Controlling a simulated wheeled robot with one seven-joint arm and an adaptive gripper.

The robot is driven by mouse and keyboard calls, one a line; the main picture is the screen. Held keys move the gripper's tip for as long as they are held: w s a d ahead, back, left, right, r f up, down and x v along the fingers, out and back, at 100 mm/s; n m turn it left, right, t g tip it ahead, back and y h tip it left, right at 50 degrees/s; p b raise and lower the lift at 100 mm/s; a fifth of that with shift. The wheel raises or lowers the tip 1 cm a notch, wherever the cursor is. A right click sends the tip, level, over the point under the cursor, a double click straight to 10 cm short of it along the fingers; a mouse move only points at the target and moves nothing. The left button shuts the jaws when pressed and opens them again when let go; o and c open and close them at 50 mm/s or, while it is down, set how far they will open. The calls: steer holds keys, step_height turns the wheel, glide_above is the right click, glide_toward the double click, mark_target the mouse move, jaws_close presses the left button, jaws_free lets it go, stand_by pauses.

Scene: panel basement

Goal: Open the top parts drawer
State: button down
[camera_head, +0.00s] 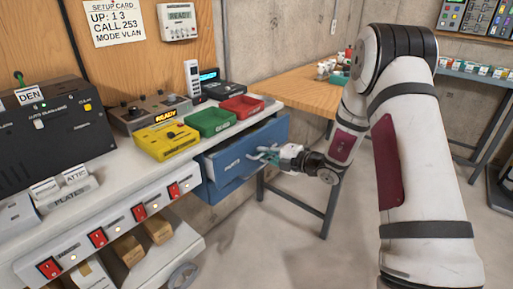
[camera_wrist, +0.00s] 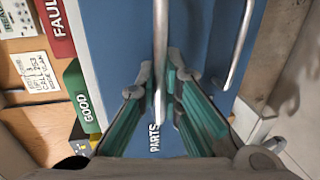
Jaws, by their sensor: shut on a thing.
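The blue parts drawer (camera_head: 236,160) sits under the right end of the workbench, with a "PARTS" label on its front. A pale strip at its left edge suggests the front stands a little forward, but I cannot tell how far. In the wrist view its metal bar handle (camera_wrist: 160,50) runs between my teal fingertips. My gripper (camera_head: 268,155) is at the blue front, shut on this handle; the wrist view shows the fingers (camera_wrist: 160,92) on both sides of it. A second bar handle (camera_wrist: 238,45) is beside it, apart from my fingers.
Yellow (camera_head: 166,141), green (camera_head: 209,121) and red (camera_head: 242,106) bins stand on the bench above the drawer. Red switches (camera_head: 139,212) line the bench's front edge. A wooden table (camera_head: 300,88) stands behind.

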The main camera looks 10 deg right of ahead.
steer(key=f+p+v, duration=0.2)
steer(key=v, duration=0.7)
steer(key=f+p+v, duration=0.2)
steer(key=p+v, duration=0.1)
steer(key=v, duration=0.7)
steer(key=shift+s+d, duration=0.4)
steer(key=shift+s, duration=0.1)
steer(key=c, duration=2)
jaws_free()
